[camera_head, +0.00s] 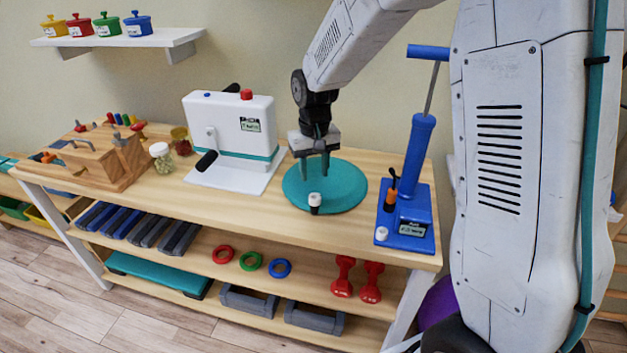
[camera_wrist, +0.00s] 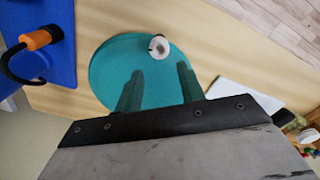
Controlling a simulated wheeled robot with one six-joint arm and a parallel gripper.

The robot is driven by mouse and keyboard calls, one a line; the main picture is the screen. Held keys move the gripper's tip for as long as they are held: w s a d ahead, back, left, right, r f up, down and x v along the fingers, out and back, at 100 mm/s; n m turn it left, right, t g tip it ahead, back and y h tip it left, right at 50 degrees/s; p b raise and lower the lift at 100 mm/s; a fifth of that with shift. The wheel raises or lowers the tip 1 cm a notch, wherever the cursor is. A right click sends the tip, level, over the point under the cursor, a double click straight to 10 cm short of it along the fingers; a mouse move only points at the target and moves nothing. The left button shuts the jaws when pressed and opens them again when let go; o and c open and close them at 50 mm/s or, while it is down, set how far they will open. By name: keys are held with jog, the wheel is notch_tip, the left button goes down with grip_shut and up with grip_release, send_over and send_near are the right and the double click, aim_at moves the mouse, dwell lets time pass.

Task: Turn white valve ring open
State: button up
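A small white valve ring (camera_head: 315,199) with a dark lower part stands at the near edge of a round teal cushion (camera_head: 347,187). In the wrist view the ring (camera_wrist: 159,47) shows as a white round piece with a dark centre, at the far rim of the cushion (camera_wrist: 108,68). My gripper (camera_head: 315,177) points down over the cushion, behind the ring in the head view. Its two teal fingers are apart with nothing between them. In the wrist view the gripper (camera_wrist: 160,82) is short of the ring and not touching it. I cannot tell whether the ring is turned.
A blue pump (camera_head: 416,160) with an orange-tipped nozzle (camera_head: 390,201) and a white knob (camera_head: 381,234) stands right of the cushion. A white machine (camera_head: 235,135) stands left, with a small jar (camera_head: 161,157) and wooden block (camera_head: 103,160) beyond. The bench front (camera_head: 255,222) is clear.

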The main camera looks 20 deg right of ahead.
aim_at(315, 193)
jog(key=shift+r, duration=0.25)
jog(key=shift+o, duration=1.4)
jog(key=shift+s, duration=0.1)
jog(key=f+m, duration=0.3)
jog(key=f, duration=0.1)
jog(key=f+m, duration=0.2)
jog(key=f, duration=0.2)
jog(key=shift+s+m, duration=0.2)
jog(key=shift+m, duration=0.2)
jog(key=c, duration=1)
